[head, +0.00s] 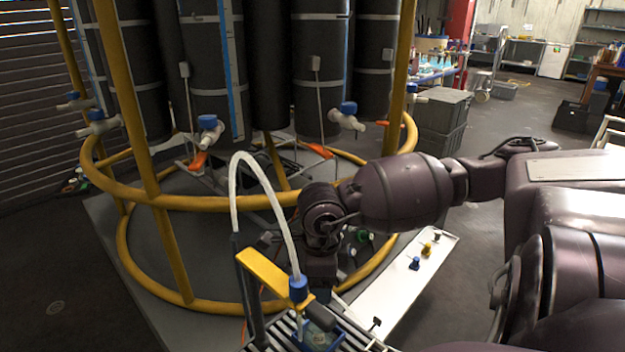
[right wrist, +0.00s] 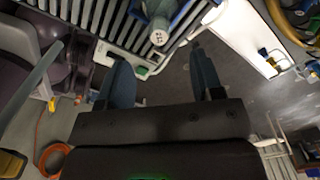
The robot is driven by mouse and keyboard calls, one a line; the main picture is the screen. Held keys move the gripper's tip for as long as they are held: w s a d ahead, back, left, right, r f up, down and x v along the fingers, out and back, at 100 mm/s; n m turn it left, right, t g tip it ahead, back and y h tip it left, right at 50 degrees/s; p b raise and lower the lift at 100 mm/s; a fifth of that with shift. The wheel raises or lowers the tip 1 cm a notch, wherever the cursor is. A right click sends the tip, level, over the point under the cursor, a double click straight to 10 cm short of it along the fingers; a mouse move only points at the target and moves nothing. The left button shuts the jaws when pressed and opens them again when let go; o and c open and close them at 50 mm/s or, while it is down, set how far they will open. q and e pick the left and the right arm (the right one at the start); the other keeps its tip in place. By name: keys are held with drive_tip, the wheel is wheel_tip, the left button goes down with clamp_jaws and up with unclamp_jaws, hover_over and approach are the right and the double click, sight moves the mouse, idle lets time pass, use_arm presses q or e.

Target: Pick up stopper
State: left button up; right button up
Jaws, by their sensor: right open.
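I cannot tell for certain which piece is the stopper. A small blue knobbed piece (head: 415,263), a yellow one (head: 426,249) and a dark one (head: 436,238) stand in a row on a long white board. The blue piece also shows at the upper right of the right wrist view (right wrist: 263,52). My right gripper (head: 321,290) points down over the slatted rack, left of these pieces. In the right wrist view its two fingers (right wrist: 163,80) are apart with nothing between them. A pale round-ended part (right wrist: 158,37) lies beyond the fingertips. My left gripper is not in view.
The slatted rack (head: 284,330) carries a yellow bracket (head: 262,272) and a white hose (head: 262,170) with a blue fitting (head: 298,289). The white board (head: 395,293) lies right of it. A yellow tubular frame (head: 215,203) rings dark cylinders behind.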

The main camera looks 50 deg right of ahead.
drive_tip(key=shift+f+b, duration=0.85)
drive_tip(key=shift+f, duration=2.5)
drive_tip(key=shift+r, duration=0.15)
drive_tip(key=c, duration=0.8)
